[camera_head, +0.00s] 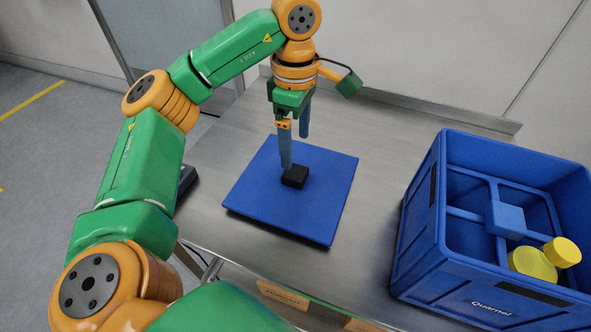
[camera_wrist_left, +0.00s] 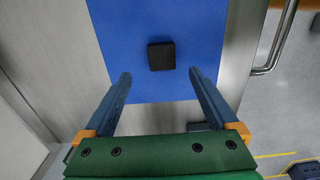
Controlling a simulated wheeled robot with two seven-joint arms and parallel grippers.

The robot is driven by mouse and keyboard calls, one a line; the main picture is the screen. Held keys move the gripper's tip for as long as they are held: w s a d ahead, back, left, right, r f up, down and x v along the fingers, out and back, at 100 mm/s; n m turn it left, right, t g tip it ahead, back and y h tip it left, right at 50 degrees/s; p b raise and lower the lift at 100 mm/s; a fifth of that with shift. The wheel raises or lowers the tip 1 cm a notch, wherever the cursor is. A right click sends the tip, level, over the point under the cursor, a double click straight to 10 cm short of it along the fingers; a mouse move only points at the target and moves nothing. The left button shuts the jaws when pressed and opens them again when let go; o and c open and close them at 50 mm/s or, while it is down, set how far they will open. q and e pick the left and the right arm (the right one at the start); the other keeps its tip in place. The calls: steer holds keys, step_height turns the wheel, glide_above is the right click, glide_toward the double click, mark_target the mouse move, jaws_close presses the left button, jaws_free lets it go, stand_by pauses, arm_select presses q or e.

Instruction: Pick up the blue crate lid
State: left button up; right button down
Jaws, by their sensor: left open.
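The blue crate lid (camera_head: 322,204) lies flat on the metal table, left of the crate. A black block-like knob (camera_head: 295,177) sits on its top. My left gripper (camera_head: 296,150) is open and points down over the lid, with its fingers close to the knob in the head view. In the left wrist view, the lid (camera_wrist_left: 120,45) fills the upper middle. The knob (camera_wrist_left: 161,56) is ahead of and between the open fingers (camera_wrist_left: 160,85), with nothing held. My right gripper is not in view.
A blue crate (camera_head: 420,255) with inner dividers stands on the table at the right and holds yellow-capped items (camera_head: 532,263). The metal table (camera_head: 385,135) is bare between lid and crate. A raised edge and wall are behind. A metal handle (camera_wrist_left: 275,50) shows in the wrist view.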

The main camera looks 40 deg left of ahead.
mark_target(295, 172)
arm_select(q)
steer(key=f, duration=0.7)
steer(key=shift+s+f, duration=0.2)
jaws_close()
